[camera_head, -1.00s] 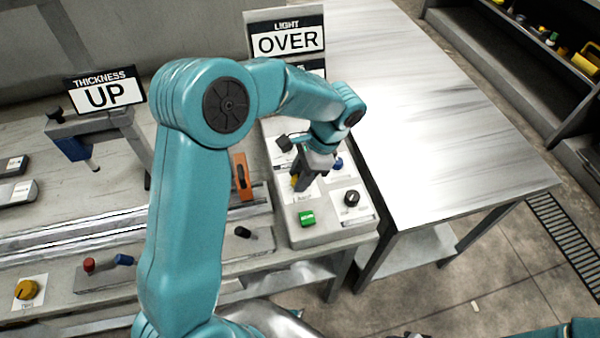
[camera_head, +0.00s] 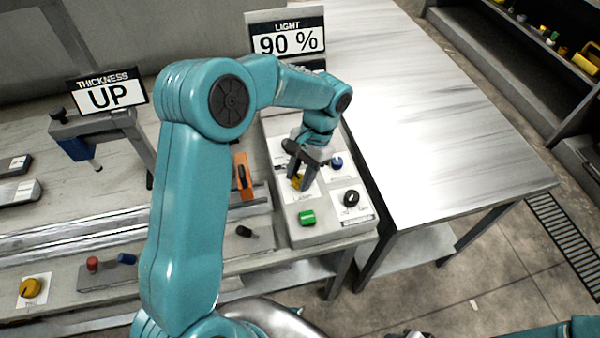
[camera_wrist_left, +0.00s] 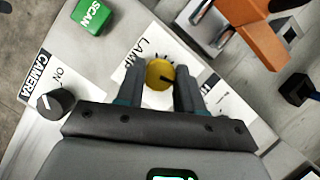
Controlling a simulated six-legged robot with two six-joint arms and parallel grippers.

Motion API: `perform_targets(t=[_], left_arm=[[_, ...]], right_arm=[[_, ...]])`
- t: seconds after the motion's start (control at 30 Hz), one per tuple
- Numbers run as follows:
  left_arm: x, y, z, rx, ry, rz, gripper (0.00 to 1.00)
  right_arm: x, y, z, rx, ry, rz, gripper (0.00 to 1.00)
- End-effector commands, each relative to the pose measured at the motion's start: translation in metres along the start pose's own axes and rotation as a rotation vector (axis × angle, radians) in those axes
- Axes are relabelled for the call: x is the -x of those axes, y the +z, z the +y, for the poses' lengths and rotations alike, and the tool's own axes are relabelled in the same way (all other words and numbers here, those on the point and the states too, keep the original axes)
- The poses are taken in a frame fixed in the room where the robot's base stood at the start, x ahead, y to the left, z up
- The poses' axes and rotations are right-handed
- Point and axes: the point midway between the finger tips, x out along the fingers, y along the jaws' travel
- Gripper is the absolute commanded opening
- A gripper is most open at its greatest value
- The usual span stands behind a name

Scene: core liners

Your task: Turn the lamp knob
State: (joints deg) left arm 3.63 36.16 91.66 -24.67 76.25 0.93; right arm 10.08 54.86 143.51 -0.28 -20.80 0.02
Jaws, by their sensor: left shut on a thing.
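The yellow lamp knob (camera_wrist_left: 160,74) sits on a white label marked LAMP (camera_wrist_left: 128,68) in the left wrist view. In the head view the knob (camera_head: 297,182) is partly hidden by my fingers. My left gripper (camera_head: 300,178) points down at the panel with a finger on each side of the knob and is shut on it. In the left wrist view its two fingers (camera_wrist_left: 164,88) flank the knob. The light display (camera_head: 288,40) reads 90 %. My right gripper cannot be made out.
The grey panel also bears a green SCAN button (camera_head: 307,217), a black camera knob (camera_head: 351,198) and a blue knob (camera_head: 336,162). An orange part (camera_head: 243,177) stands to the left. The bare table (camera_head: 440,130) is clear.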

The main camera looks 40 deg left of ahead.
Motion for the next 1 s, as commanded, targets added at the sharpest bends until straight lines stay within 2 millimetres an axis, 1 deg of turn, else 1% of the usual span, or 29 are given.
perform_targets(t=[0.33,0.37,0.4,0.43,0.67,0.77,0.87,0.97,1.0], left_arm=[[0.002,-0.002,0.0,0.002,0.001,0.011,0.07],[0.002,-0.002,0.0,0.002,0.0,0.012,0.43],[0.002,-0.002,0.0,0.002,0.0,0.011,0.56],[0.002,-0.002,0.0,0.002,0.0,0.011,0.63],[0.001,-0.001,0.0,0.002,0.0,0.005,0.63],[0.004,-0.001,0.0,0.002,0.0,0.005,0.63],[0.015,-0.002,0.0,0.002,-0.001,0.008,0.63],[0.036,-0.002,0.0,0.002,-0.001,0.01,0.63],[0.047,-0.002,0.0,0.002,-0.002,0.011,0.63]], right_arm=[[0.0,0.0,0.0,0.0,0.0,0.0,0.46],[0.0,0.0,0.0,0.0,0.0,0.0,0.46],[0.0,0.0,0.0,0.0,0.0,0.0,0.46],[0.0,0.0,0.0,0.0,0.0,0.0,0.46],[0.0,0.0,0.0,0.0,0.0,0.0,0.46],[0.0,0.0,0.0,0.0,0.0,0.0,0.46],[0.0,0.0,0.0,0.0,0.0,0.0,0.46],[0.0,0.0,0.0,0.0,0.0,0.0,0.46],[0.001,0.0,0.0,0.0,0.0,0.0,0.46]])
